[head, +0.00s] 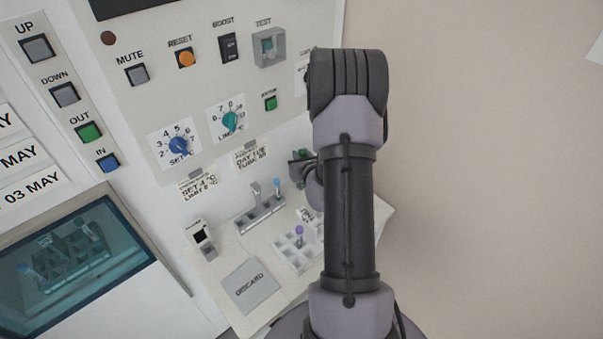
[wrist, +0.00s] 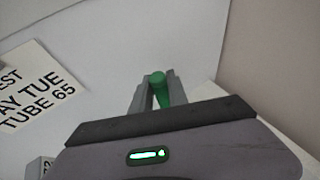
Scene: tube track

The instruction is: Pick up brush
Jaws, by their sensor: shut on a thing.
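My gripper (wrist: 156,82) is shut on the brush (wrist: 159,88), whose green, rounded handle shows between the two grey fingers in the wrist view. The brush's bristles cannot be made out. In the head view my gripper (head: 309,172) is small and partly hidden behind my arm, with a bit of green at its fingers, close to the white panel and above the bench.
Below is a white bench with a rack (head: 300,249) holding a purple-topped tube, a grey holder (head: 259,212), a small device (head: 199,237) and a DISCARD pad (head: 250,286). A control panel with knobs and buttons stands behind.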

